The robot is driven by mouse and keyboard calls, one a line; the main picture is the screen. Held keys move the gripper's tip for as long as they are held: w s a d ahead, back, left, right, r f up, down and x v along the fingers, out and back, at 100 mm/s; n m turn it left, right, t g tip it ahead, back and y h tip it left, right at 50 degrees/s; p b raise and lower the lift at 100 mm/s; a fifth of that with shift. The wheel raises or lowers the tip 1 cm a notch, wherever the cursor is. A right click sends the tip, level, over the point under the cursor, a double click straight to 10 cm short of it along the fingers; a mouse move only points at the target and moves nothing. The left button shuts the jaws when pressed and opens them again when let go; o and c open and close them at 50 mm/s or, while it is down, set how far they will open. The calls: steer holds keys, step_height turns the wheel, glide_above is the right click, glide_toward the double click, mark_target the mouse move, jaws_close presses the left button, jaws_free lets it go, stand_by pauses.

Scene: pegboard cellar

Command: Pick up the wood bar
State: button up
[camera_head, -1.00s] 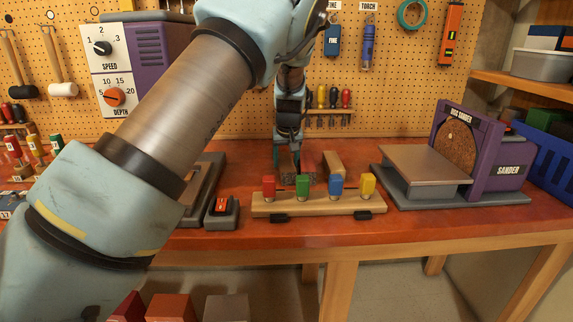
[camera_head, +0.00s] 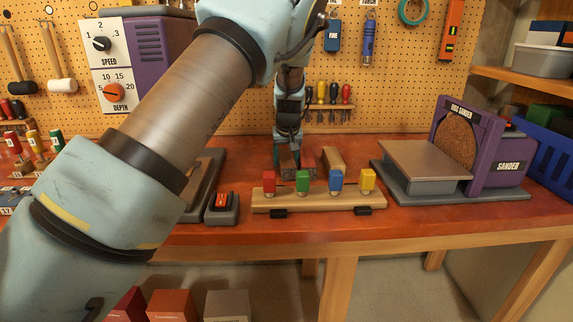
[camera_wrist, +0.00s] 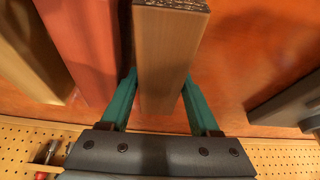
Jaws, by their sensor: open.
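A brown wood-like bar (camera_wrist: 170,60) with a dark, rough end lies between my gripper's (camera_wrist: 160,95) two teal fingers in the wrist view. The fingers are open, one on each side of the bar and very close to it. I cannot tell whether they touch it. In the head view my gripper (camera_head: 287,158) points down at the bench behind the peg rack, and the rack and fingers partly hide the bar. A reddish bar (camera_wrist: 88,50) lies beside it, and a paler tan bar (camera_wrist: 28,50), also wood-like, lies beyond; the tan bar shows in the head view (camera_head: 332,159).
A wooden rack (camera_head: 318,200) with red, green, blue and yellow pegs stands in front of the bars. A disc sander (camera_head: 450,160) stands to the right, a red-switch box (camera_head: 222,207) to the left. The pegboard (camera_head: 400,110) closes off the back.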

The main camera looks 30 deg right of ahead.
mark_target(286, 155)
jaws_close()
stand_by(0.4)
steer(key=shift+r, duration=0.15)
steer(key=shift+r, duration=0.2)
step_height(286, 155, up, 11)
steer(key=b, duration=0.2)
steer(key=s+a+b, duration=0.2)
steer(key=s+a, duration=0.1)
steer(key=s, duration=0.5)
steer(key=s+a+b, duration=0.3)
steer(key=s, duration=0.5)
steer(key=shift+s+a+r, duration=0.3)
steer(key=shift+s+r, duration=0.05)
steer(key=shift+s, duration=0.05)
